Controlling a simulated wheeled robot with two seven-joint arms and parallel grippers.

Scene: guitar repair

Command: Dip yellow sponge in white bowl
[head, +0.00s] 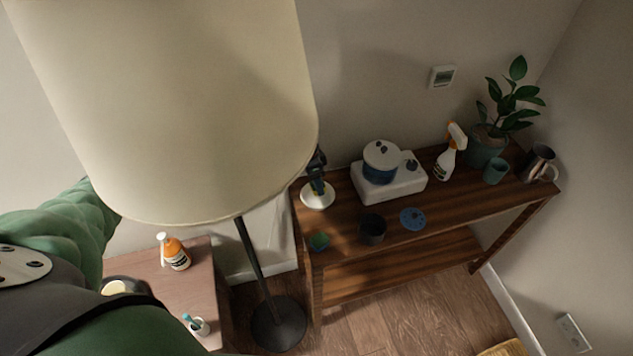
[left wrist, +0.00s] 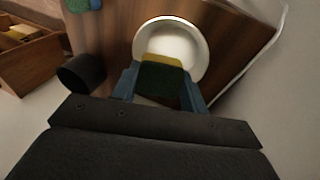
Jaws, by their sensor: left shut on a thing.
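My left gripper (head: 318,186) points down over the white bowl (head: 318,199) at the left end of the wooden shelf table. In the left wrist view its two blue fingers (left wrist: 160,88) are shut on the yellow sponge (left wrist: 162,61), which has a dark green side facing the camera. The yellow edge of the sponge overlaps the near part of the white bowl (left wrist: 182,24) in that view. I cannot tell whether the sponge touches the bowl's inside. In the head view the sponge is small and hard to make out. My right gripper is not in view.
A large lampshade (head: 175,90) hides much of the head view and my left arm. On the table (head: 345,240) are a small green-blue item (head: 319,241), a dark cup (head: 372,229), a blue disc (head: 412,218), a white box (head: 390,187), a spray bottle (head: 447,160) and a plant (head: 510,105).

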